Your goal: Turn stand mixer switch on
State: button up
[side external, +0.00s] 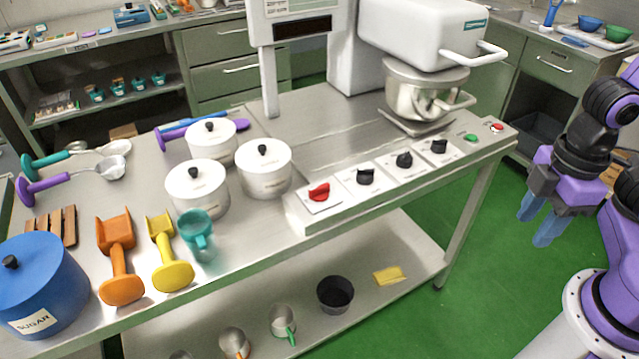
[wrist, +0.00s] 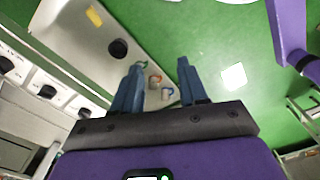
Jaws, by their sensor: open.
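The white stand mixer (side external: 425,32) stands at the back right of the steel table, with a metal bowl (side external: 420,92) under its head. A sloped control panel (side external: 330,207) on the table's front edge carries a red knob (side external: 319,192) and three black knobs (side external: 404,159). A green button (side external: 471,138) and a red button (side external: 497,127) sit at its right end. I cannot tell which control is the mixer's switch. My gripper (side external: 537,217) is open and empty, right of the table and apart from the panel. The wrist view shows its spread blue fingers (wrist: 159,68) and black knobs (wrist: 47,91) at left.
White lidded pots (side external: 264,168), a blue sugar pot (side external: 38,285), scoops (side external: 118,258) and a teal cup (side external: 197,232) occupy the table's left. Green floor (side external: 490,270) lies clear below my gripper.

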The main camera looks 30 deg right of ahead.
jog(key=shift+a, duration=0.1)
jog(key=shift+c, duration=0.3)
notch_tip(320, 180, up, 4)
jog(key=n, duration=0.5)
send_over(319, 187)
notch_tip(319, 187, down, 17)
grip_shut()
